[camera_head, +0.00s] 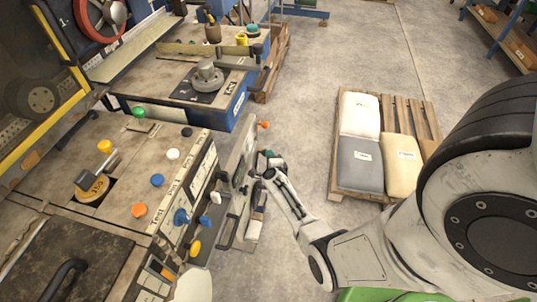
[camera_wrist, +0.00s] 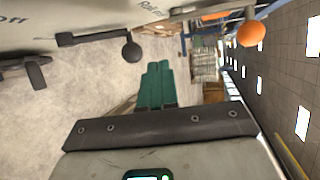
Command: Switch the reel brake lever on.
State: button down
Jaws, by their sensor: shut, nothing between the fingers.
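No label naming the reel brake lever is readable, so I cannot tell for certain which lever it is. In the wrist view, a lever with a black ball end (camera_wrist: 131,51) sticks out from a pale panel (camera_wrist: 80,14) with a partly cut "off" marking. A lever with an orange ball (camera_wrist: 250,33) is at the upper right; an orange knob (camera_head: 264,124) also shows in the head view on the upright panel. My gripper (camera_wrist: 158,68), with teal fingers, is shut and empty, below and right of the black ball in that view. In the head view my gripper (camera_head: 266,156) is beside the panel's right side.
The machine top (camera_head: 130,170) left of the panel carries several coloured knobs, including an orange one (camera_head: 139,210) and a blue one (camera_head: 157,180). A pallet (camera_head: 411,109) with sacks stands at right. The floor between pallet and panel is clear.

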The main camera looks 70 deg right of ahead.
jog(key=s+a+r+p, duration=0.3)
jog(key=a+r+p, duration=0.2)
jog(key=shift+s+a+p, duration=0.25)
jog(key=shift+s+p, duration=0.05)
jog(key=shift+s, duration=0.1)
jog(key=shift+r, duration=0.1)
dwell(0.4)
